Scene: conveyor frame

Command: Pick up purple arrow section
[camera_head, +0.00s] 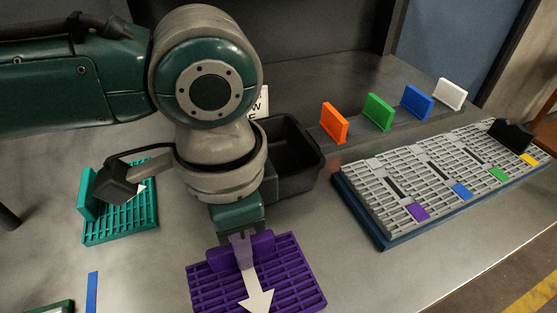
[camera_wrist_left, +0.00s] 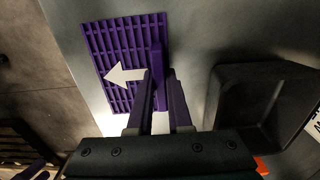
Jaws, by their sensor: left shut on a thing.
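The purple arrow section (camera_head: 205,285) is a slatted purple plate with an upright purple tab and a white arrow, at the bottom centre of the head view. It also shows in the left wrist view (camera_wrist_left: 108,45). My left gripper (camera_head: 241,250) comes down from above and is shut on the upright tab. In the left wrist view the fingers (camera_wrist_left: 160,78) sit on either side of the tab. The plate looks level, at or close to the table surface; I cannot tell if it touches. The gripper's far side is hidden. My right gripper is not in view.
A black bin (camera_head: 300,175) stands behind the purple section. A teal section (camera_head: 130,222) lies to the left. A grey slatted conveyor section (camera_head: 400,195) on a blue base lies to the right. Orange (camera_head: 334,122), green (camera_head: 378,112), blue (camera_head: 417,102) and white (camera_head: 450,94) tabs stand behind it.

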